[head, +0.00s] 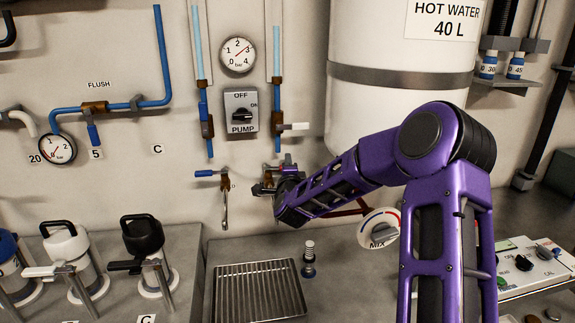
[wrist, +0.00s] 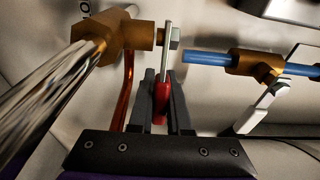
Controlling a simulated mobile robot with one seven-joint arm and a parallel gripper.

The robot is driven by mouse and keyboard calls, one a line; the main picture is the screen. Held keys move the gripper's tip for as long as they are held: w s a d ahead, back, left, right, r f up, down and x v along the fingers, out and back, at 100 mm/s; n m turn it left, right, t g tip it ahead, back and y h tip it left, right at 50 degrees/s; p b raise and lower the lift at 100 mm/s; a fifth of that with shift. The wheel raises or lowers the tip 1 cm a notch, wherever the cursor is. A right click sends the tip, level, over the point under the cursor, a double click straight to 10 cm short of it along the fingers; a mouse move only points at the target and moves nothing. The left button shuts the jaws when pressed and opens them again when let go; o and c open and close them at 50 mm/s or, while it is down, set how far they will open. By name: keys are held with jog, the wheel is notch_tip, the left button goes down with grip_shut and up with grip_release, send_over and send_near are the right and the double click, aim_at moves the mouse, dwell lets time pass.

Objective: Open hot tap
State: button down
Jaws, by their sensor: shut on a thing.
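The hot tap shows in the wrist view as a brass valve body (wrist: 122,38) with a flat silver lever (wrist: 167,55) ending in a red grip (wrist: 161,105). The lever points down toward me, between the fingers of my gripper (wrist: 161,78), which is shut on the red grip. In the head view my gripper (head: 268,182) is at the wall beneath the pump panel, and it mostly hides the hot tap there. A tap with a blue handle (head: 205,173) is just left of it, with a spout (head: 225,205) hanging down.
A metal drain grate (head: 260,292) lies on the counter below. The hot water tank (head: 390,100) and a round MIX dial (head: 379,228) are to the right. In the wrist view a blue pipe (wrist: 205,58) with a brass fitting and white lever (wrist: 262,106) is close on the right.

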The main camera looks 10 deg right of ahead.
jog(key=c, duration=0.9)
grip_release()
jog(key=shift+o, duration=0.2)
jog(key=s+a, duration=0.2)
jog(key=s, duration=1.5)
jog(key=shift+a, duration=0.2)
jog(key=shift+s, duration=0.1)
